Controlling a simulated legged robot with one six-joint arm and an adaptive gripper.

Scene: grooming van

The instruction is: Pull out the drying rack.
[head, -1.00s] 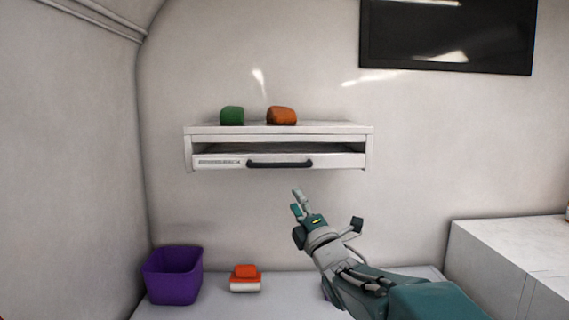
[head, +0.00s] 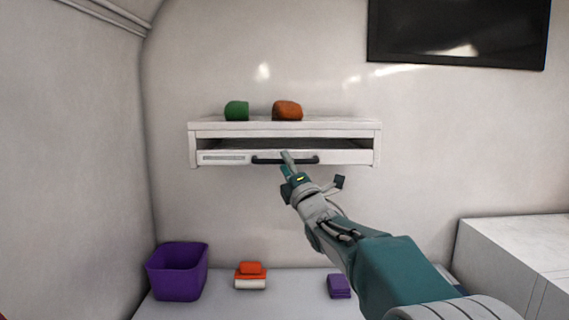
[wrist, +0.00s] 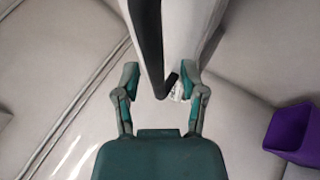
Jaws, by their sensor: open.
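The drying rack (head: 226,157) is a white drawer-like tray in a wall-mounted white shelf unit, with a long black handle (head: 266,160) across its front. My gripper (head: 287,162) is in front of the handle, right of its middle, and its tip overlaps the handle in the head view. In the wrist view the black handle (wrist: 150,50) runs between the two open fingers of my gripper (wrist: 158,84). I cannot tell whether either finger touches it. The rack looks pushed in, with a dark gap above its front.
A green roll (head: 237,111) and an orange-brown roll (head: 287,111) lie on the shelf top. Below, a purple bin (head: 178,274), stacked orange and white cloths (head: 250,281) and a purple folded cloth (head: 339,286) are on a white counter. A dark screen (head: 458,32) hangs upper right.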

